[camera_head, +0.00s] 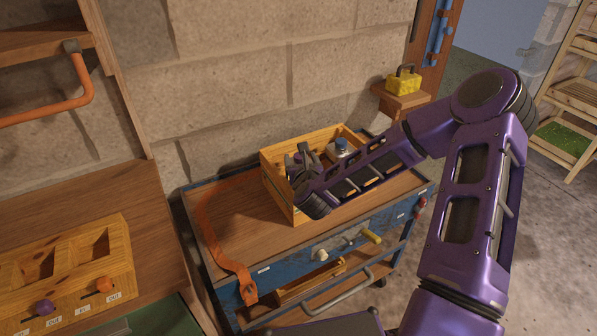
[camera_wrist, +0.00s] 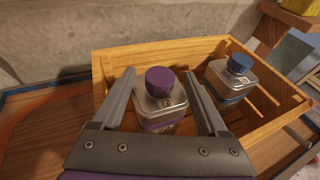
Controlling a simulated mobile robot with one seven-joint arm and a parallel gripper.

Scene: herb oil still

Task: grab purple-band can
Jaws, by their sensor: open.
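The purple-band can (camera_wrist: 160,103) is a metal can with a purple cap, standing in a wooden crate (camera_wrist: 120,65). My gripper (camera_wrist: 163,85) is open, with one finger on each side of this can in the wrist view. Whether the fingers touch it I cannot tell. A blue-capped can (camera_wrist: 232,79) stands to its right in the same crate. In the head view my gripper (camera_head: 302,160) reaches into the crate (camera_head: 284,190) on the cart, and the purple cap is mostly hidden by my gripper. The blue-capped can (camera_head: 341,147) shows there too.
The crate stands on a blue cart with a wooden top (camera_head: 235,215). An orange strap (camera_head: 215,243) lies on its left side. A stone wall stands close behind the cart.

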